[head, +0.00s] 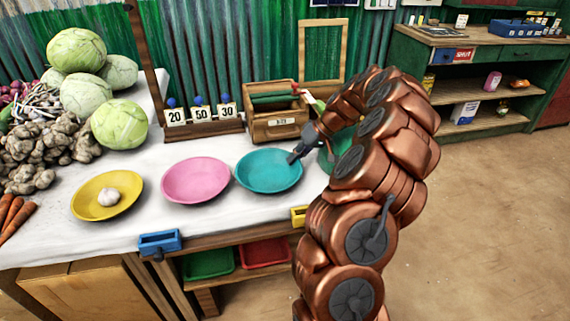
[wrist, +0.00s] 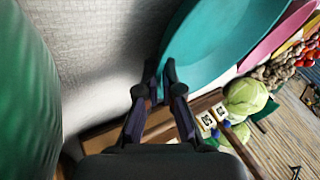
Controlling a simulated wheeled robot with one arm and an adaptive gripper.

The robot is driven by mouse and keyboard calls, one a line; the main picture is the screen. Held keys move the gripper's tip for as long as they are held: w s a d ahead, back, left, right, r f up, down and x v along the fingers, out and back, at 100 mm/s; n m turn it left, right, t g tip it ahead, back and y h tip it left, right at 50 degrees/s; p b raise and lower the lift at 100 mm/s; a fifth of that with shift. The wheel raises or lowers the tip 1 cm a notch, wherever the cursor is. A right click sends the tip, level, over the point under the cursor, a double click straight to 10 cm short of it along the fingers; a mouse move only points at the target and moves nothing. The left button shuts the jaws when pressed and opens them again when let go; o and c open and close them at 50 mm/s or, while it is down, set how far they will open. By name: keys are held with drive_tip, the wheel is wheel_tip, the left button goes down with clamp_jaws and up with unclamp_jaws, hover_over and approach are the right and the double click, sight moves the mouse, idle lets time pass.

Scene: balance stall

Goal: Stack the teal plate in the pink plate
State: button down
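The teal plate (head: 262,172) is on the white-covered table, to the right of the pink plate (head: 195,181), and looks level in the head view. Both plates are empty. My gripper (head: 292,160) is at the teal plate's right rim. In the wrist view my gripper (wrist: 162,75) has its fingertips close together, one on each side of the teal plate's rim (wrist: 215,50), and looks shut on it. Part of the pink plate (wrist: 265,48) shows beyond it. I cannot tell whether the teal plate is slightly off the table.
A yellow plate (head: 125,202) with a garlic bulb (head: 109,197) is left of the pink plate. Behind stand number cards (head: 200,112) and a wooden box (head: 275,125). A green round thing (head: 343,143) is behind my arm. Cabbages (head: 120,123) and roots fill the left.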

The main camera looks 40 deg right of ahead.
sight(295, 182)
drive_tip(key=shift+r, duration=1.75)
drive_tip(key=s+a, duration=0.3)
drive_tip(key=s, duration=0.1)
drive_tip(key=s+a+r, duration=0.1)
drive_tip(key=s+a, duration=0.2)
drive_tip(key=s, duration=0.1)
drive_tip(key=s+a, duration=0.4)
drive_tip(key=shift+s+r+b, duration=0.15)
drive_tip(key=shift+r+b, duration=0.05)
drive_tip(key=shift+b, duration=0.15)
